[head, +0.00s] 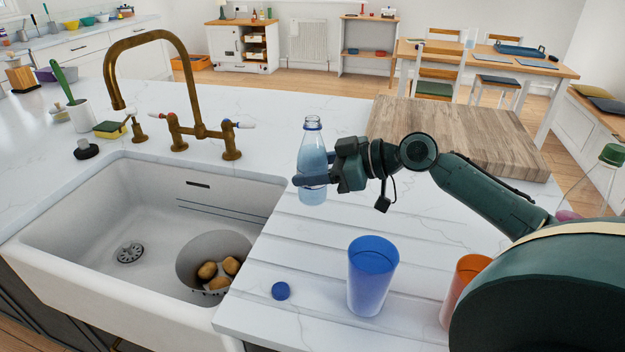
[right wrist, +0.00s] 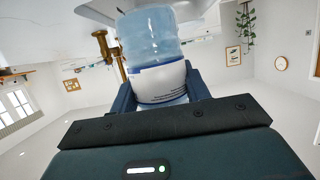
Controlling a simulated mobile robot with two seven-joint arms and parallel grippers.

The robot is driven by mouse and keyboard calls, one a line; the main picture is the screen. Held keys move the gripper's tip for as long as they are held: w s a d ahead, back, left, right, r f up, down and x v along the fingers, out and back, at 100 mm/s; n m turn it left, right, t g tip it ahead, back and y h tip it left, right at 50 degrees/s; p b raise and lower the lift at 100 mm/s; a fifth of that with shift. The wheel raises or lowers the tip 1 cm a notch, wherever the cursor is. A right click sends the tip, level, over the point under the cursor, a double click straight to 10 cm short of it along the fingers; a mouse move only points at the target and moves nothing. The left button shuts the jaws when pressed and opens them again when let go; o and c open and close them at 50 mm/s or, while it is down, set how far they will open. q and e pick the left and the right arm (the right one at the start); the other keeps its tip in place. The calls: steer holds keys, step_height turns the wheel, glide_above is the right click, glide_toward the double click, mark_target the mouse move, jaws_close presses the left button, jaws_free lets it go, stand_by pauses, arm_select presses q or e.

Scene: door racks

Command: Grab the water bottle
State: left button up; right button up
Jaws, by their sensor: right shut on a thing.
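The clear blue water bottle (head: 312,155) is upright and uncapped, beside the right edge of the sink in the head view. My right gripper (head: 308,182) is shut on its lower part, with a finger across its front. In the right wrist view the bottle (right wrist: 155,55) with a white label sits between the two fingers (right wrist: 160,92). I cannot tell for sure whether its base touches the counter. A blue cap (head: 280,291) lies on the counter near the front. My left gripper is not in view.
A blue cup (head: 371,275) and an orange cup (head: 464,285) stand on the drainer grooves. A wooden board (head: 465,135) lies behind my right arm. The white sink (head: 60,205) holds a colander with potatoes (head: 220,270). A brass faucet (head: 200,132) rises behind the sink.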

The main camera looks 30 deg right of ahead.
steer(key=shift+r, duration=1.35)
